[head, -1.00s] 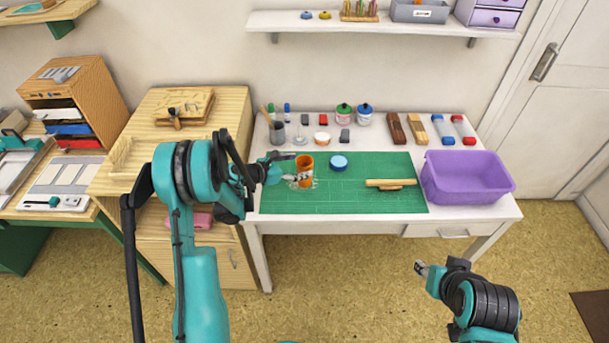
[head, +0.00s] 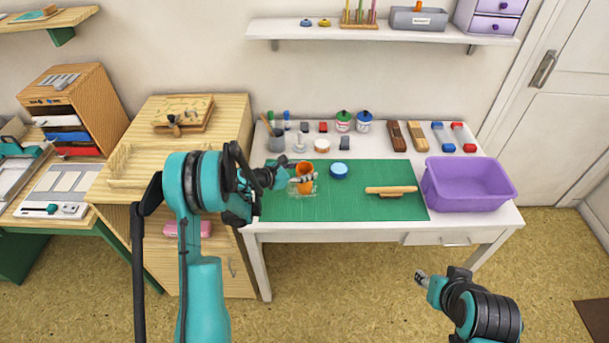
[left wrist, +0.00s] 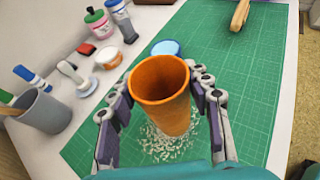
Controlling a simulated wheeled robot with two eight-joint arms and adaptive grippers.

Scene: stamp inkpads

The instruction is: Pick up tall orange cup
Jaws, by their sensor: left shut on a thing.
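The tall orange cup (head: 304,172) stands upright on the green cutting mat (head: 365,203), near its left end. In the left wrist view the cup (left wrist: 160,90) shows its open, empty-looking mouth between the two fingers. My left gripper (head: 302,181) is shut on the cup from the left, with a finger on each side of its wall. A patch of pale shavings (left wrist: 165,147) lies around the cup's base. I see no clear gap between cup and mat. My right gripper (head: 422,280) hangs in front of the table, away from the cup; its fingers are too small to judge.
A blue round tin (head: 338,170) stands right of the cup. A grey pen cup (head: 277,140) stands behind left. A wooden tool (head: 391,191) lies on the mat. A purple bin (head: 470,184) stands at the right. Mat space between tin and tool is free.

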